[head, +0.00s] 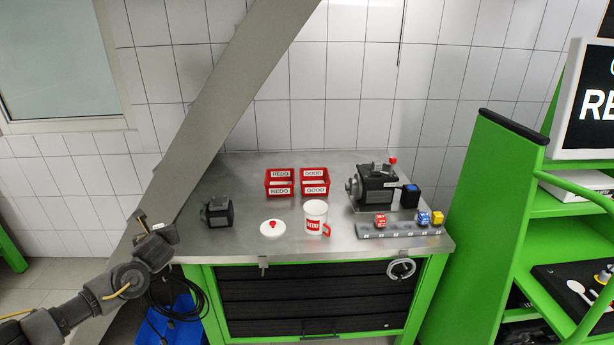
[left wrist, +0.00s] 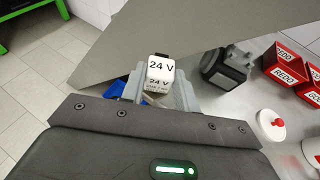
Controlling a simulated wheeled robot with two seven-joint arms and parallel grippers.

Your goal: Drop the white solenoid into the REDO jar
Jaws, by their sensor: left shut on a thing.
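The white solenoid (left wrist: 160,72), a small block marked 24 V, is between the fingers of my left gripper (left wrist: 160,98) in the left wrist view. The gripper is shut on it. In the head view my left gripper (head: 146,226) is left of the bench, off its edge; the solenoid is hard to make out there. The REDO jar (head: 315,211), white with a red label and red handle, stands upright on the bench, well right of the gripper. Its white lid (head: 266,231) with a red knob lies beside it on the left. My right gripper is out of view.
Red REDO bin (head: 280,182) and GOOD bin (head: 314,182) stand behind the jar. A dark motor block (head: 217,212) is at the bench's left. A pump (head: 371,187) and a rail (head: 395,230) with coloured solenoids are right. A slanted grey beam (head: 225,100) crosses behind the gripper.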

